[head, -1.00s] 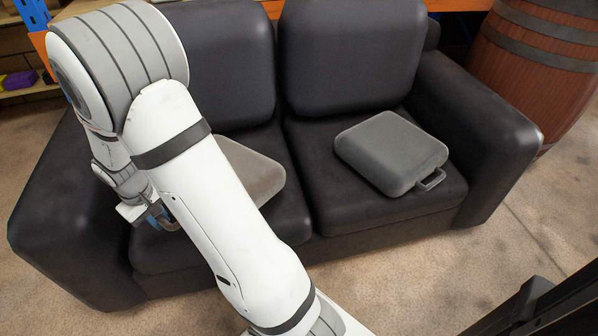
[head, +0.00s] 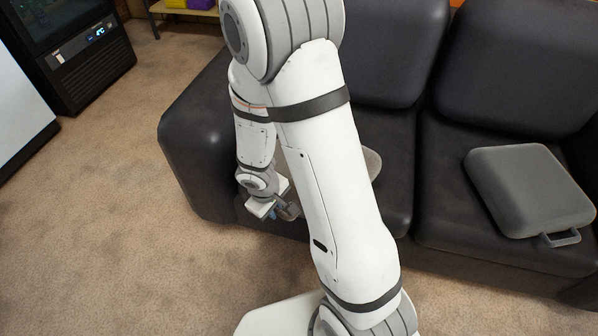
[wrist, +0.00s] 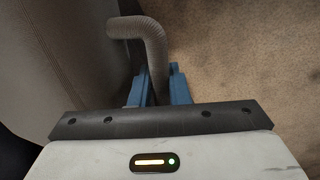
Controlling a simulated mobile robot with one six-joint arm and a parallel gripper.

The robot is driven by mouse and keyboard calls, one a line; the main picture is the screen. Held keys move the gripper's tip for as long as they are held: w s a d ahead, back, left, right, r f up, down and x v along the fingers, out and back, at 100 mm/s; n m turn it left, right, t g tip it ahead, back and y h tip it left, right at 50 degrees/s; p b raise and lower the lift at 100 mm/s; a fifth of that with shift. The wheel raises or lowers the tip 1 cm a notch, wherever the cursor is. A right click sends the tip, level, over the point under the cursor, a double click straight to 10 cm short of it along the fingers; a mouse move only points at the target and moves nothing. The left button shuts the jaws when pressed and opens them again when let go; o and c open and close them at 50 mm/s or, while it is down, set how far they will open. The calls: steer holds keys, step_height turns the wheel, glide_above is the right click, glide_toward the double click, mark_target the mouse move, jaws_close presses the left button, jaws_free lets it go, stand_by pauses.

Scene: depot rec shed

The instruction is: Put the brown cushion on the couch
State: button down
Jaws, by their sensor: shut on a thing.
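The brown cushion (head: 373,163) is mostly hidden behind my arm in the head view; a small edge shows over the left seat of the dark couch (head: 385,133). In the wrist view the cushion (wrist: 60,45) fills the left side, and its curved, ribbed handle (wrist: 140,28) runs between my blue fingers. My gripper (head: 276,214) is at the couch's front left, and in the wrist view it (wrist: 157,78) is shut on that handle. I cannot tell whether the cushion touches the seat.
A grey case-like cushion with a handle (head: 530,185) lies on the right seat. The couch's left armrest (head: 200,140) stands beside my gripper. Open carpet (head: 120,200) lies to the left. A black cabinet (head: 85,60) stands at the back left.

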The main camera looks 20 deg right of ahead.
steer(key=w+d+p, duration=0.1)
steer(key=w+d, duration=0.1)
steer(key=w, duration=0.2)
steer(key=w+d, duration=0.3)
steer(key=w, duration=0.1)
steer(key=w+d+p, duration=0.1)
steer(key=w+d, duration=0.2)
steer(key=shift+w+p, duration=0.3)
steer(key=shift+w, duration=0.1)
step_height(320, 180, down, 4)
steer(key=shift+r+b, duration=0.15)
steer(key=shift+b, duration=0.85)
steer(key=shift+r, duration=0.1)
steer(key=c, duration=1.4)
jaws_free()
steer(key=shift+o, duration=0.2)
